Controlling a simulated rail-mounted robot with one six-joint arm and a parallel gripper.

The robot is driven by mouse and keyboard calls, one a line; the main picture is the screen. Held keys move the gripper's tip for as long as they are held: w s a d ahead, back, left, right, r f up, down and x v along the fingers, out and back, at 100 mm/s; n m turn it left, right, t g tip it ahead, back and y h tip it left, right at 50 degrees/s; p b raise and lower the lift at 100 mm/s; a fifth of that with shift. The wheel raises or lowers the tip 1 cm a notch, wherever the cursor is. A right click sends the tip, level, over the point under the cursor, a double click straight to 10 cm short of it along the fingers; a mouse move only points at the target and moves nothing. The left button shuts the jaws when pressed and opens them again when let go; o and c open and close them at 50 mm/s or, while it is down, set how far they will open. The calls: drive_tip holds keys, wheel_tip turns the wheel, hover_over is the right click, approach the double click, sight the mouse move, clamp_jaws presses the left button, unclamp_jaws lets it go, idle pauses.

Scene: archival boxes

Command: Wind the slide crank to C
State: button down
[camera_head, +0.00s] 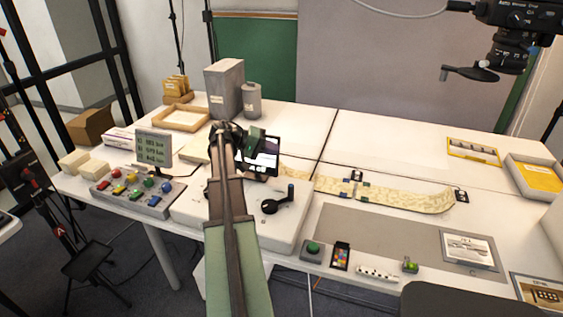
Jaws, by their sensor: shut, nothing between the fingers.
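A black crank (270,207) with an upright handle knob sits on the top of a white box (250,234), toward its right side. Small marks lie near the crank, but I cannot read any letter, so I cannot tell which one it points at. My arm reaches from the bottom edge across the white box and hides part of its top. My gripper (250,140) is beyond the box, up and left of the crank and apart from it. It is shut and empty; its fingertips are small and hard to make out.
A small dark screen (260,155) stands just behind the box. A button console (138,193) with a display is to the left. A patterned strip (400,195) runs to the right. A green button (312,250) and small items line the front edge. A camera rig hangs upper right.

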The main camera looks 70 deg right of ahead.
drive_tip(key=w+a+f+m+t+y, duration=0.2)
drive_tip(key=w+f+m+t, duration=0.4)
drive_tip(key=f, duration=0.1)
drive_tip(key=shift+m, duration=0.4)
drive_tip(key=b+x, duration=0.8)
drive_tip(key=x, duration=0.1)
drive_tip(key=shift+f, duration=0.3)
drive_tip(key=s, duration=0.4)
drive_tip(key=shift+s+a, duration=0.3)
drive_tip(key=shift+a, duration=0.1)
